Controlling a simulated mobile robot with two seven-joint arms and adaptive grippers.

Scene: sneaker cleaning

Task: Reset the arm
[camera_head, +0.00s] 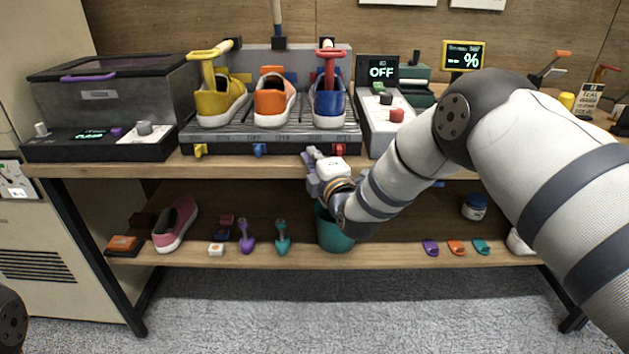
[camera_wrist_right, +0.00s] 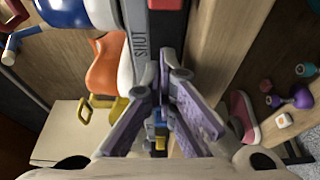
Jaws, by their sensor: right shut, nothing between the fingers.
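My right arm (camera_head: 400,170) comes in from the right and reaches across the front of the shelf. My right gripper (camera_head: 313,160) is at the front edge of the upper shelf, just below the blue sneaker (camera_head: 328,103) and above the teal bin (camera_head: 331,232). In the right wrist view the gripper's two purple-padded fingers (camera_wrist_right: 166,85) are shut with nothing held. My left gripper is out of view.
A yellow sneaker (camera_head: 220,105) and an orange sneaker (camera_head: 274,98) stand with the blue one on the grey rack (camera_head: 240,139). The control box (camera_head: 383,128) reads OFF. A pink shoe (camera_head: 176,223) and small brushes sit on the lower shelf (camera_head: 200,258). The floor in front is clear.

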